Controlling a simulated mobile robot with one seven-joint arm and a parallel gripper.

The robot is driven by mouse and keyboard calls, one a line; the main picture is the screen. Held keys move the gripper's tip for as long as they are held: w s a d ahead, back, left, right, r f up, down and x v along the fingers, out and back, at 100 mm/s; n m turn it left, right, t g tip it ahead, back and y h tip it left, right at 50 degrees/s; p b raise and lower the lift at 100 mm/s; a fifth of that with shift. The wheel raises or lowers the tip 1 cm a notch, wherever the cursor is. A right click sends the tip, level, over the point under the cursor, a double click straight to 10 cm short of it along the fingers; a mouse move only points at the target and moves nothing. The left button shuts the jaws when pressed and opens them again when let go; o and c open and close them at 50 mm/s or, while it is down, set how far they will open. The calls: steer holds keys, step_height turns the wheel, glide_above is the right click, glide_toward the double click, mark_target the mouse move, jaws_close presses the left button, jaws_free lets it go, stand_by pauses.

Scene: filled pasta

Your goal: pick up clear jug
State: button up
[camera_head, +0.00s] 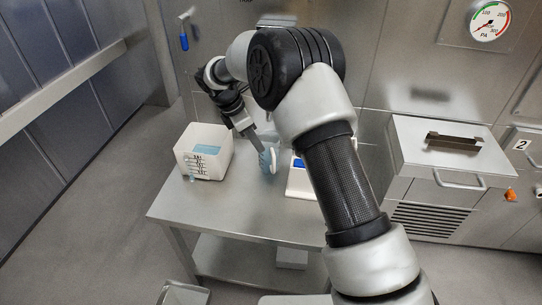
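A small translucent, bluish object, which looks like the clear jug (269,161), stands on the steel table (232,218), right of a white bin. A pale curved part shows on its right side. My gripper (257,147) reaches down from the upper left, with its finger end right at the object's upper left. I cannot tell whether it touches the object. The fingers are seen from the side and are too small to show whether they are open or shut.
The white bin (219,166), with blue inside and dark marks on its front, stands at the table's left. A white and blue item (297,180) is partly hidden behind my arm. A steel cabinet (445,160) stands at the right. The table's front is clear.

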mark_target(270, 157)
steer(key=x, duration=1.3)
steer(key=shift+w+d+f+b, duration=0.2)
steer(key=shift+w+f+b, duration=0.05)
steer(key=shift+b, duration=0.1)
jaws_close()
steer(key=shift+r, duration=0.1)
